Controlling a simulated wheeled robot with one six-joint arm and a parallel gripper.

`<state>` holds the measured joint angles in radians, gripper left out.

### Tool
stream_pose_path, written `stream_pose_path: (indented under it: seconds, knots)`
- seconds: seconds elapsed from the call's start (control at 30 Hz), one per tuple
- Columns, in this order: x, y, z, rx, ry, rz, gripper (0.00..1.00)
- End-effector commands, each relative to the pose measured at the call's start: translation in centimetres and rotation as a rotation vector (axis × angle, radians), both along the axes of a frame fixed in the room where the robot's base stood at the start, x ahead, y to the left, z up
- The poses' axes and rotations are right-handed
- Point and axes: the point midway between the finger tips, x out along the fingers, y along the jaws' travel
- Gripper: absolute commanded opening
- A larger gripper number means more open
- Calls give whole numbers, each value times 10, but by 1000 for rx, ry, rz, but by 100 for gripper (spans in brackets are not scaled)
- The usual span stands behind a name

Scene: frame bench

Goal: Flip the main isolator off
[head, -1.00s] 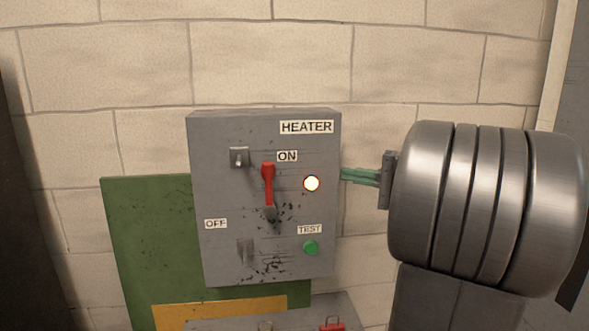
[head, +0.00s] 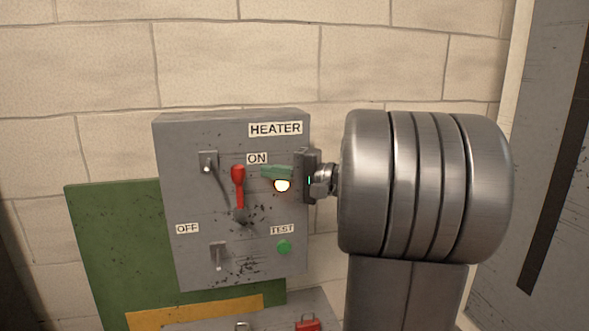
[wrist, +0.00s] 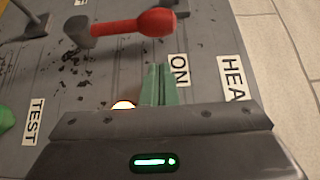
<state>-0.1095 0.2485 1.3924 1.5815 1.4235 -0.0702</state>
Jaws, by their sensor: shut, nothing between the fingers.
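A grey box (head: 190,268) labelled HEATER hangs on the wall. Its red-handled lever (head: 239,190) points up beside the ON label (head: 257,158); the OFF label (head: 187,228) is lower left. In the wrist view the red lever (wrist: 135,24) lies across the top, ahead of the fingertips. My gripper (head: 264,172) is shut and empty, its green fingers just right of the lever's red grip and apart from it in the head view. The fingers (wrist: 158,70) also show in the wrist view, beside the ON label. A lit lamp (head: 282,185) is partly hidden by my gripper.
A green TEST button (head: 284,247) sits at the box's lower right. Small metal switches stand at upper left (head: 208,163) and lower left (head: 218,255). A green board (head: 115,240) is behind the box. A red padlock (head: 307,322) is below.

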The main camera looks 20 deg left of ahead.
Motion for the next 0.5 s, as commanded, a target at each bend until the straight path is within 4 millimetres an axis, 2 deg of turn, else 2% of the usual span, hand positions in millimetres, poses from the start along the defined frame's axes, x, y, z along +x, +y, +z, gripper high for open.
stream_pose_path:
  seconds: [0.03,0.2,0.5]
  knots:
    - [-7,6,3,0,0,2,0]
    - [-17,17,1,0,0,0,0]
    - [-19,19,0,0,-1,-1,0]
